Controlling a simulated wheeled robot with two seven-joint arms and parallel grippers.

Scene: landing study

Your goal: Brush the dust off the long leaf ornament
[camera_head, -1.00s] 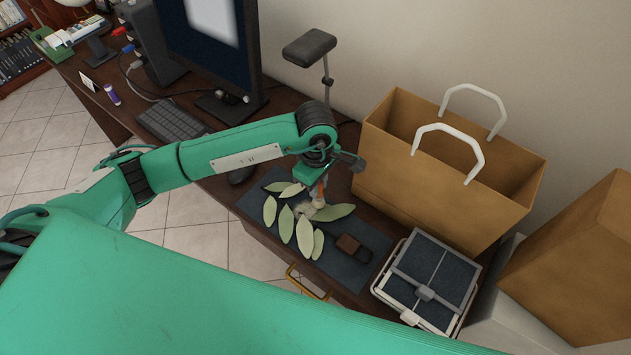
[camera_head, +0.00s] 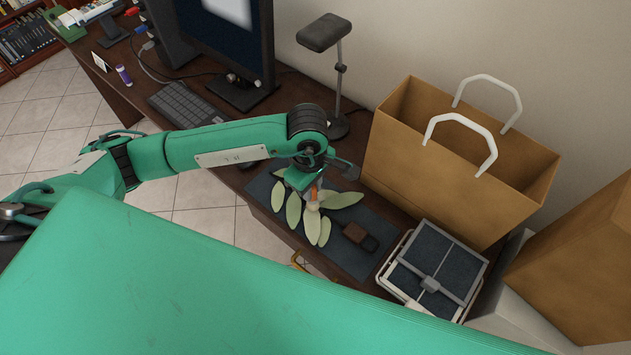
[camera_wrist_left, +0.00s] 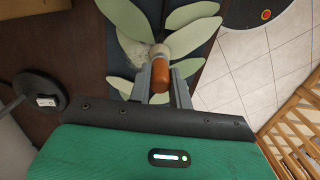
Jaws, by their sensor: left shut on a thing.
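Several pale green leaves of the ornament (camera_head: 293,210) lie fanned out on a dark mat (camera_head: 345,262); they also show in the left wrist view (camera_wrist_left: 190,38). My left gripper (camera_head: 315,190) is shut on a brush (camera_wrist_left: 160,76) with an orange-brown handle and pale bristles. It holds the brush over the middle of the leaves, bristles toward them. A pale speckled patch (camera_wrist_left: 135,50) shows beside the bristles, where the leaves meet. The gripper hides some leaves in the head view. I cannot tell whether the bristles touch. My right gripper is not in view.
A dark brown block-like object (camera_head: 354,234) lies on the mat. A paper bag (camera_head: 450,170) stands behind it, and a grey-framed box (camera_head: 432,270) stands at the right. A keyboard (camera_head: 187,105), a monitor (camera_head: 228,40) and a lamp-like stand (camera_head: 338,68) are behind the arm.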

